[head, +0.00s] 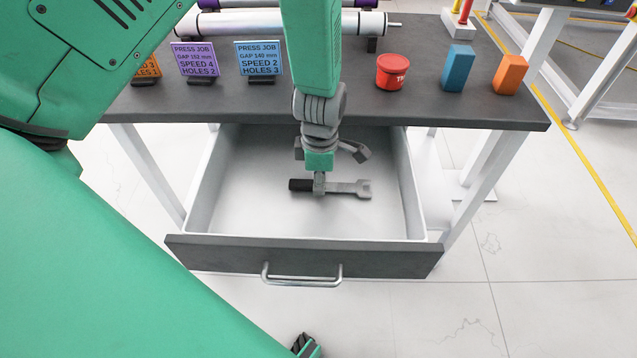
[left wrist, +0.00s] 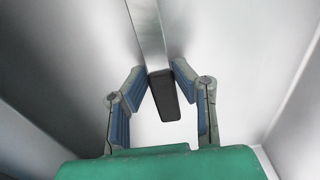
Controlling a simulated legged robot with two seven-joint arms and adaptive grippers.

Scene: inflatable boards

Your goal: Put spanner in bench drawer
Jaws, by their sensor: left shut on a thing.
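The spanner (head: 346,188) has a grey shaft with an open jaw at its right end and a black handle at its left. My left gripper (head: 319,186) is shut on it near the handle, inside the open bench drawer (head: 250,205). In the left wrist view the spanner's handle (left wrist: 164,95) lies between the two fingers of the left gripper (left wrist: 160,82). Whether the spanner touches the drawer floor I cannot tell. The drawer is pulled out and otherwise looks empty. A black fingertip part (head: 305,345) at the bottom edge may belong to my right gripper; its jaws are not clear.
The dark bench top (head: 420,113) lies just behind and above the drawer. On it stand a red tin (head: 392,72), a blue block (head: 458,68), an orange block (head: 509,74) and several job cards (head: 258,60). The drawer front has a metal handle (head: 302,282).

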